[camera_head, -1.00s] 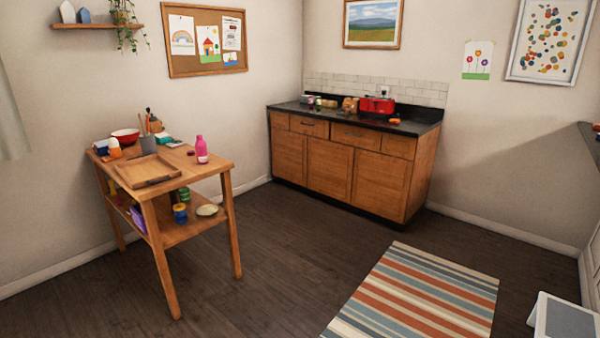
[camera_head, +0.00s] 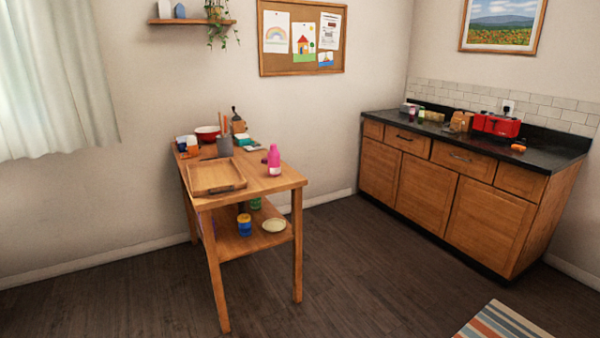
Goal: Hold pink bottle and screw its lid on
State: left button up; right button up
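The pink bottle (camera_head: 274,161) stands upright near the right edge of the wooden table's top (camera_head: 265,184). Its top looks pink, and at this distance I cannot tell whether a lid is on it. I cannot make out a separate loose lid. Neither of my grippers is in view.
A wooden tray (camera_head: 216,177) lies on the table's near part. Behind it are a red bowl (camera_head: 207,133), a grey container (camera_head: 225,146) and small items. The lower shelf holds a blue jar (camera_head: 244,225) and a plate (camera_head: 273,225). A counter (camera_head: 440,136) stands right. Floor between is clear.

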aim_at(274, 165)
jog(key=i+l+u, duration=0.4)
jog(key=l, duration=0.25)
jog(key=i+l+u, duration=0.2)
jog(key=i, duration=1.6)
jog(key=i+l+u, duration=0.15)
jog(key=i+u, duration=0.15)
jog(key=i, duration=0.2)
jog(key=i+l+u, duration=0.3)
jog(key=i, duration=0.2)
